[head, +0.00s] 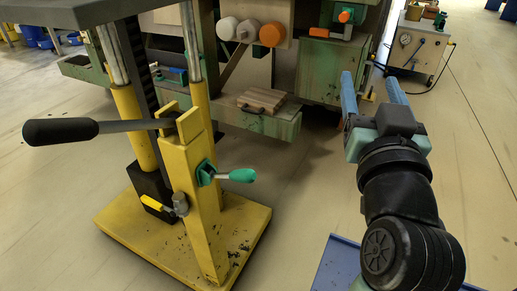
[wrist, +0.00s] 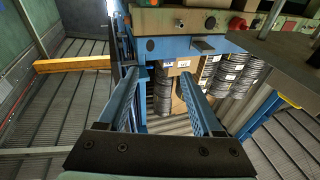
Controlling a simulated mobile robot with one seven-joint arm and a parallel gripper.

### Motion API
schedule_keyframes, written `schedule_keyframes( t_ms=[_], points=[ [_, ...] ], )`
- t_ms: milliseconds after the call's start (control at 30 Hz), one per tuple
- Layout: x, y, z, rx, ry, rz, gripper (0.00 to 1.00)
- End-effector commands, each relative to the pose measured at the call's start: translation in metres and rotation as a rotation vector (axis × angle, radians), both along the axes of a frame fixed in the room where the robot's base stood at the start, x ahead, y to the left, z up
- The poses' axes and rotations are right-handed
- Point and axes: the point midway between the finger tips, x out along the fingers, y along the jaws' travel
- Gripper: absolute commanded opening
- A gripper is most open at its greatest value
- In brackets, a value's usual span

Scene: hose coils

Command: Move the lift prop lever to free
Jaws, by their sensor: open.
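A yellow lift stand (head: 200,200) stands at the left in the head view. It carries a short lever with a green grip (head: 241,175) on its front post, pointing right. A long lever with a black grip (head: 60,131) sticks out left from its top. A small yellow handle (head: 156,203) sits low on its left side. No label shows which is the lift prop lever. My gripper (head: 371,84) is open and empty, well to the right of the stand and apart from every lever. Its two blue fingers also show in the wrist view (wrist: 160,78), without any lever there.
A green machine bench (head: 330,68) with round knobs and a wooden slatted block (head: 262,100) stands behind. A wheeled cart (head: 415,50) is at the back right. In the wrist view, black hose coils (wrist: 235,68) lie beyond my fingers.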

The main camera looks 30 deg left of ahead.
Motion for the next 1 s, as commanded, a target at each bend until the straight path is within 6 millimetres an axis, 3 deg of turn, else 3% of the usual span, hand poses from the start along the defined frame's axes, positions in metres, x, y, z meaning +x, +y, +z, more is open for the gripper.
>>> schedule_keyframes(
  t_ms=[67,167,300,400,533,700,867,1000],
  points=[
    [0.011,0.016,-0.043,0.004,0.133,0.100,0.67],
    [0.010,0.038,-0.100,0.026,0.285,0.249,0.67],
    [-0.012,0.066,-0.165,0.103,0.449,0.467,0.67],
    [-0.035,0.080,-0.196,0.180,0.521,0.604,0.67],
    [-0.061,0.089,-0.218,0.278,0.561,0.729,0.67],
    [-0.078,0.092,-0.228,0.351,0.566,0.803,0.67],
    [-0.076,0.102,-0.229,0.360,0.564,0.815,0.67],
    [-0.067,0.124,-0.230,0.358,0.564,0.816,0.67]
  ],
)
